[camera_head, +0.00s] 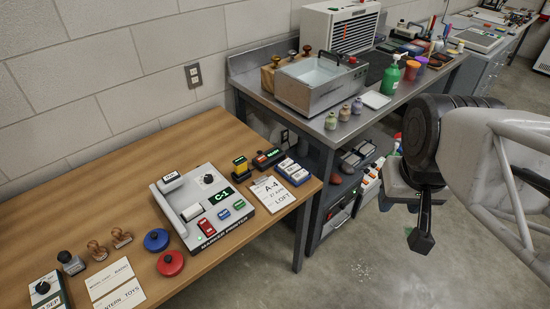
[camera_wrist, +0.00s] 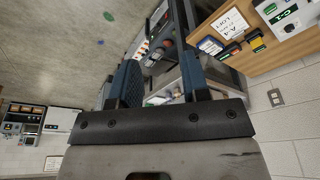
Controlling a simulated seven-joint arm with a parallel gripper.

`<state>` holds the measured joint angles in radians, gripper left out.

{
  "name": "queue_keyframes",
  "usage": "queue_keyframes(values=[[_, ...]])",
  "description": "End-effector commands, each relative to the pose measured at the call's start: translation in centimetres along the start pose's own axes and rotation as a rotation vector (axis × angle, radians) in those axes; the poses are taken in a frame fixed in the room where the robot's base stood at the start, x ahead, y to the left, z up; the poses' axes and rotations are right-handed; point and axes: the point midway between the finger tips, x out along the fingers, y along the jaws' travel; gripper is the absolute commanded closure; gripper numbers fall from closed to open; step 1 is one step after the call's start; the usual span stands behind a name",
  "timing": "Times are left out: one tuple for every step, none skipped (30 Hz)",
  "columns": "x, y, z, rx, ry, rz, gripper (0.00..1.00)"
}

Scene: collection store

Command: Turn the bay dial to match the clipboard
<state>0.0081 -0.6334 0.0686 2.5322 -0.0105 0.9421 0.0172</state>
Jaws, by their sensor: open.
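The grey marker printer (camera_head: 183,225) stands on the wooden table, with a black round dial (camera_head: 209,180) near its back right. Its display (camera_head: 221,196) reads C-1. Red, blue and green buttons sit below the display. The white clipboard sheet (camera_head: 272,191) to its right reads A-4, a blurred second line and LOFT. In the wrist view the sheet (camera_wrist: 229,22) and part of the printer (camera_wrist: 294,20) show at the upper right. My gripper (camera_head: 415,208) hangs over the floor at the right, apart from both. In the wrist view its fingers (camera_wrist: 158,65) are apart and empty.
Date stamps (camera_head: 268,159) and stamp blocks stand behind the clipboard. A metal bench (camera_head: 342,130) with bottles and a basin adjoins at the right.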

Motion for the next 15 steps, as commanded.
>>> queue_keyframes(values=[[0.00,0.00,0.00,0.000,0.000,0.000,0.57],[0.00,0.00,0.00,0.000,0.000,0.000,0.57],[0.00,0.00,0.00,0.000,0.000,0.000,0.57],[0.00,0.00,0.00,0.000,0.000,0.000,0.57],[0.00,0.00,0.00,0.000,0.000,0.000,0.57],[0.00,0.00,0.00,0.000,0.000,0.000,0.57],[-0.01,0.00,0.00,0.000,0.000,0.000,0.56],[0.00,0.00,0.00,0.000,0.000,0.000,0.51],[0.00,-0.01,-0.02,0.000,0.000,0.000,0.45],[0.00,-0.03,-0.06,0.000,0.000,0.000,0.43],[0.01,-0.05,-0.12,0.001,-0.001,0.000,0.43],[0.02,-0.10,-0.23,0.002,-0.001,-0.001,0.43],[0.04,-0.15,-0.36,0.003,-0.002,-0.001,0.43],[0.05,-0.22,-0.51,0.005,-0.003,-0.002,0.43],[0.06,-0.34,-0.77,0.008,-0.004,-0.003,0.43]])
